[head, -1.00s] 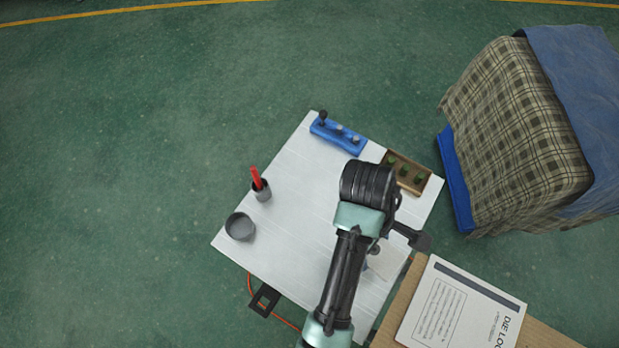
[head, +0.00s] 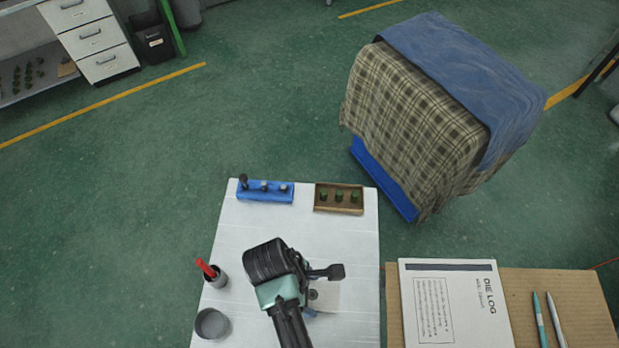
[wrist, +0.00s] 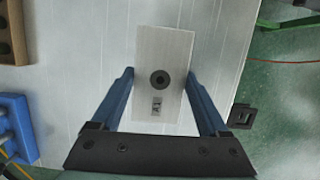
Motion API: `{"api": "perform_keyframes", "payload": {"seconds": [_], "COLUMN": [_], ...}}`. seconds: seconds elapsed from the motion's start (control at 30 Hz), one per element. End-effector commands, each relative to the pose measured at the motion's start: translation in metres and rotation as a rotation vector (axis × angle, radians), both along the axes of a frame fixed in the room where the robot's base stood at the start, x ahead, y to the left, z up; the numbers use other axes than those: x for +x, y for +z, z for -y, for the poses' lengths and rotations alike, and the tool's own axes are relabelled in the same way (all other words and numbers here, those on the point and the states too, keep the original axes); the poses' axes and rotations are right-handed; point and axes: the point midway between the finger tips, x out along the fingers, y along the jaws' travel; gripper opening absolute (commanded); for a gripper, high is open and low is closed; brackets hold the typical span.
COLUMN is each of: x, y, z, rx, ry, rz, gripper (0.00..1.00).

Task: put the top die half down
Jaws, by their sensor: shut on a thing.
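My gripper (wrist: 160,75) is shut on the top die half (wrist: 163,45), a pale grey metal block with a dark round hole and a small stamped mark. In the wrist view a blue finger lies along each side of it. I cannot tell whether its underside touches the white table (head: 310,220). In the head view my arm hides most of the gripper, and a pale flat piece (head: 326,296) shows beside it. The bottom die half cannot be made out.
A blue holder (head: 265,196) and a brown tray with green pieces (head: 339,209) stand at the table's far edge. A grey cup (head: 212,324) and a pot with a red-handled tool (head: 217,280) are at left. A cloth-draped unit (head: 420,130) stands beyond; a die log (head: 455,305) lies right.

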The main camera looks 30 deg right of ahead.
Motion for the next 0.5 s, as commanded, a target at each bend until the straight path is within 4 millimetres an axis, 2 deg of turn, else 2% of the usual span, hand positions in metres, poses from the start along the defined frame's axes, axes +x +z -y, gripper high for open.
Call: {"api": "perform_keyframes", "payload": {"seconds": [0.23,0.5], "x": [0.000,0.000], "y": [-0.033,-0.039], "z": [0.000,0.000], "rx": [0.000,0.000], "ry": [0.000,-0.001], "rz": [-0.001,0.002], "gripper": [0.02,0.02]}}
